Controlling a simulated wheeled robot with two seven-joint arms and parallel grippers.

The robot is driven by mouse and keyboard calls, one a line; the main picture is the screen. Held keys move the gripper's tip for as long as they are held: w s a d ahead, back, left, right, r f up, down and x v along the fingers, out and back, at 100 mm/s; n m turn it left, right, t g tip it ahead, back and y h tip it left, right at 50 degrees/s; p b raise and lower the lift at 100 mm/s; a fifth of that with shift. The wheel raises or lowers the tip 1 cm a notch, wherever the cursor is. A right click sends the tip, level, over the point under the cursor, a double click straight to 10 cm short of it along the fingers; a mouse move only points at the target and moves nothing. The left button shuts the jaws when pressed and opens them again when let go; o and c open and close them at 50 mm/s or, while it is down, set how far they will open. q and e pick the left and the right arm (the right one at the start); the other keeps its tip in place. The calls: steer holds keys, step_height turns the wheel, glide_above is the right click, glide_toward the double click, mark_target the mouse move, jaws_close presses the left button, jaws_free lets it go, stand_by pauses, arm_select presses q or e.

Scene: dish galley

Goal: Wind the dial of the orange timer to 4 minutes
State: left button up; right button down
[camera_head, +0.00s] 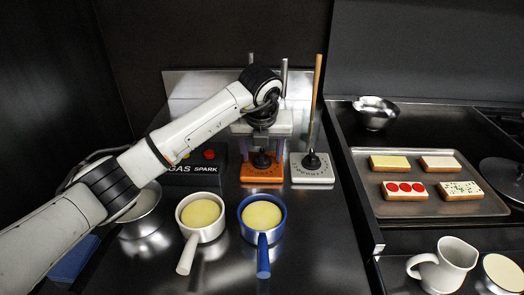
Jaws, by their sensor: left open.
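The orange timer (262,178) stands on the dark counter near the back, with a black dial (262,161) on top. My left gripper (263,150) is over this timer, pointing down and open. Its two fingers show at the left and right of the dial; I cannot tell whether they touch it. The gripper body and wrist hide the space above the dial, and the timer's scale marks are too small to read. My right gripper is not in view.
A white timer (312,178) with an upright wooden-coloured rod stands just right of the orange one. A dark box labelled GAS SPARK (190,178) is at left. White (193,229) and blue (263,240) pans stand in front. A tray (430,208) holds several slices at right.

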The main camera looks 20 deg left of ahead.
arm_select(q)
steer(key=shift+w+f, duration=0.15)
steer(key=shift+f, duration=0.15)
steer(key=c, duration=1.1)
steer(key=shift+o, duration=0.2)
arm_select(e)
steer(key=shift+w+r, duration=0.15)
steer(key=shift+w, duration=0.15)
arm_select(q)
steer(key=shift+a, duration=0.15)
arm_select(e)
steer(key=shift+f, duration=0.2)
